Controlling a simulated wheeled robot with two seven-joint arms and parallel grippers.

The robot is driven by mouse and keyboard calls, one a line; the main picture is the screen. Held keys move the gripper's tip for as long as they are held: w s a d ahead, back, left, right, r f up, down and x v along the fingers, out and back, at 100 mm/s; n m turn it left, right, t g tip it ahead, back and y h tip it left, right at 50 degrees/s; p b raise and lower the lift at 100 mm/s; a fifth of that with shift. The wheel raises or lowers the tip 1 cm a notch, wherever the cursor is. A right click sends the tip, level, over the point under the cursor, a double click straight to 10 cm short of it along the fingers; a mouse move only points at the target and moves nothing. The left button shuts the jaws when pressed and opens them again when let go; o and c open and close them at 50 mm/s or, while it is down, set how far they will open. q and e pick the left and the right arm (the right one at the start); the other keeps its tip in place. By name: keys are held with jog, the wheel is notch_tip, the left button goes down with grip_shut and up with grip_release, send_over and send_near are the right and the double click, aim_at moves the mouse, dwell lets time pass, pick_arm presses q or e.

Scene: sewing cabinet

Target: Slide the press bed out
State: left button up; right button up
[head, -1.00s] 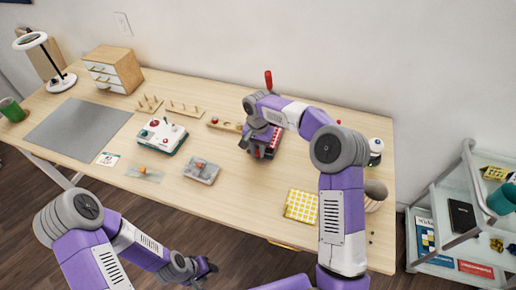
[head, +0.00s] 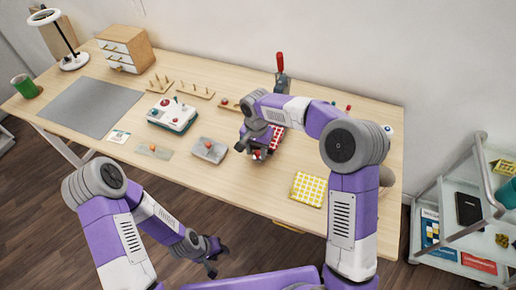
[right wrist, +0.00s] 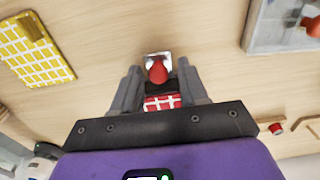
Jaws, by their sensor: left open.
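The press (head: 282,82) stands at the back of the table, its red lever (head: 281,62) upright; my right forearm hides much of it. The press bed, with a red-and-white checked piece (head: 278,132) on it, sticks out towards the front. A red knob (head: 257,155) is at its front end; the knob (right wrist: 157,68) and checked piece (right wrist: 162,102) also show in the right wrist view. My right gripper (head: 254,148) has its fingers on both sides of the knob and appears shut on it. My left gripper (head: 213,262) is open and empty, in front of the table.
A grey box with an orange knob (head: 209,150) lies left of the bed. A white-and-teal device (head: 172,115) stands farther left. A yellow checked cloth (head: 308,189) lies to the right. The table between bed and front edge is clear. A shelf cart (head: 465,215) stands at the right.

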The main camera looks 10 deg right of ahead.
jog(key=shift+o, duration=0.2)
jog(key=shift+d, duration=0.1)
jog(key=shift+r, duration=0.1)
jog(key=shift+r, duration=0.4)
notch_tip(320, 180, up, 7)
jog(key=shift+f+p, duration=0.2)
jog(key=shift+p, duration=1.05)
